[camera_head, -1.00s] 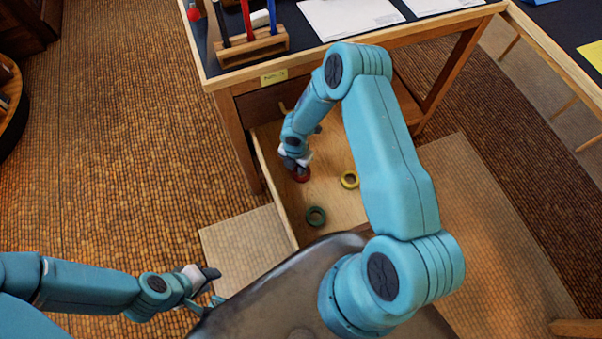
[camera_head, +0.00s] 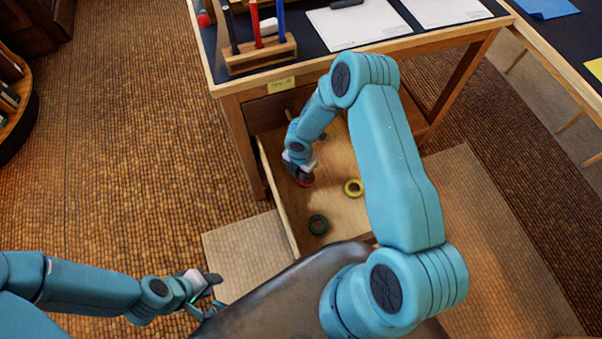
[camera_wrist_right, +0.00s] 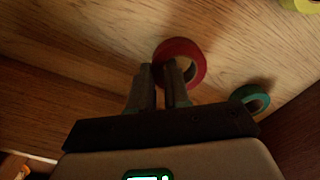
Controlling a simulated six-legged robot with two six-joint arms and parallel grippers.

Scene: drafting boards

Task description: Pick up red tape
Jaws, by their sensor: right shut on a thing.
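The red tape (camera_head: 306,182) is a ring in the open wooden drawer (camera_head: 330,215), partly hidden behind my right gripper (camera_head: 298,174) in the head view. In the right wrist view the red tape (camera_wrist_right: 190,48) is at the fingertips of my right gripper (camera_wrist_right: 162,75). The fingers are close together and shut on the near part of its ring. I cannot tell whether the tape is clear of the drawer floor. My left gripper (camera_head: 212,290) is away from the drawer, low at the left; its finger gap is not clear.
A yellow tape (camera_head: 354,187) and a green tape (camera_head: 318,224) lie in the drawer. The desk (camera_head: 310,64) above holds a wooden pen rack (camera_head: 262,56) and white paper. A round shelf stands at the far left. Carpet is clear left of the desk.

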